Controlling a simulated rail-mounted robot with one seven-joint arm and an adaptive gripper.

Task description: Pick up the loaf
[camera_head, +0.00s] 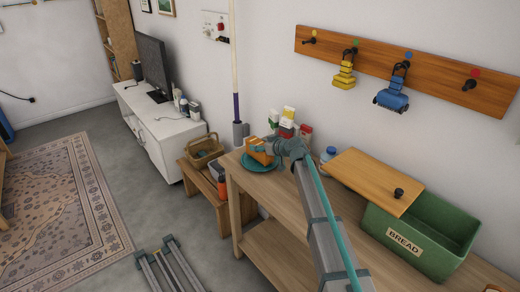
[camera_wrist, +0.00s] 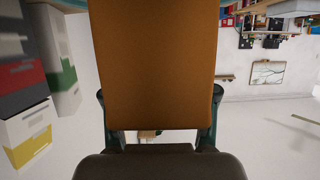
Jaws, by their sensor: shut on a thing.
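The loaf (camera_head: 260,153) is an orange-brown block above the teal plate (camera_head: 253,166) near the left end of the wooden table. My gripper (camera_head: 266,149) reaches it from the right and is shut on it. In the wrist view the loaf (camera_wrist: 152,65) fills the middle of the picture, with a dark finger of my gripper (camera_wrist: 158,112) on each side. Whether the loaf touches the plate or hangs just above it I cannot tell.
Small boxes (camera_head: 287,122) stand close behind the loaf. A green bread box (camera_head: 433,238) with its wooden lid (camera_head: 372,180) set askew, partly open, stands on the table (camera_head: 265,195) to the right. A wicker basket (camera_head: 203,153) sits on a lower bench at left.

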